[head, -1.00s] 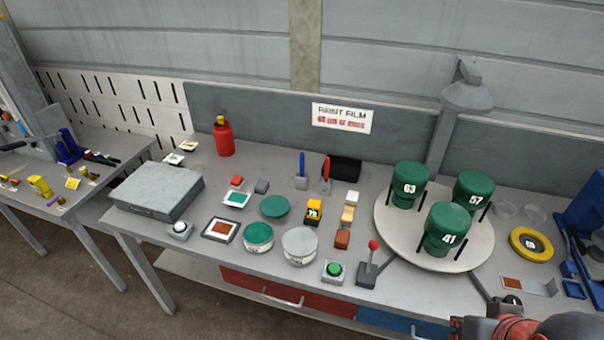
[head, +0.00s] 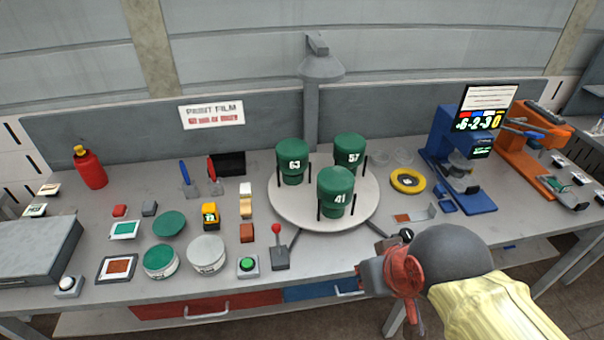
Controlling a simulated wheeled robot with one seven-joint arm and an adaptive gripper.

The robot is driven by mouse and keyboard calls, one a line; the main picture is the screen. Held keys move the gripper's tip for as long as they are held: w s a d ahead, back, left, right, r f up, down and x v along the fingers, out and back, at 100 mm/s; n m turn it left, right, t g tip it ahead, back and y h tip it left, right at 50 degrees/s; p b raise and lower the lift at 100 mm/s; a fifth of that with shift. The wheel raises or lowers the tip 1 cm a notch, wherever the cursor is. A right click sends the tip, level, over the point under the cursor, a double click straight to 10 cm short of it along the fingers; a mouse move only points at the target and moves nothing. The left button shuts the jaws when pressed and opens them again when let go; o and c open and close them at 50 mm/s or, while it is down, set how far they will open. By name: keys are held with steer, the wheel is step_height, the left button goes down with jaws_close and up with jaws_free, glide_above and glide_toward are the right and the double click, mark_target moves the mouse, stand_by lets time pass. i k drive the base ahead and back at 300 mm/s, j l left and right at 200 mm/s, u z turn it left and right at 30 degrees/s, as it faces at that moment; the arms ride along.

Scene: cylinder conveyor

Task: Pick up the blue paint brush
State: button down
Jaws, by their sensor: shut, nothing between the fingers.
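The blue paint brush (head: 185,173) stands near the back of the workbench, left of centre in the head view. It has a blue handle on top and a wide grey lower end. A similar red-handled brush (head: 213,172) stands just to its right. My gripper (head: 392,283) shows at the front edge of the bench, to the lower right and well apart from the blue brush. It is shut and empty. Its fingertips are small and partly hidden by its own red and grey parts.
A black box (head: 232,163) is behind the brushes. A white turntable (head: 290,205) with green numbered pots stands between them and my gripper's side. A red-knobbed lever (head: 278,245), small blocks and round tins crowd the front. A red bottle (head: 90,168) stands at left.

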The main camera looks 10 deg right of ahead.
mark_target(182, 166)
steer(key=i+j+z, duration=0.1)
steer(key=j, duration=0.3)
steer(key=i+j, duration=0.2)
steer(key=j, duration=0.25)
steer(key=i+j+z, duration=0.15)
steer(key=j, duration=0.25)
steer(key=i+j, duration=0.15)
steer(key=j, duration=0.3)
steer(key=i+j+z, duration=0.15)
steer(key=j, duration=0.7)
steer(key=i+z, duration=0.05)
steer(key=i, duration=0.05)
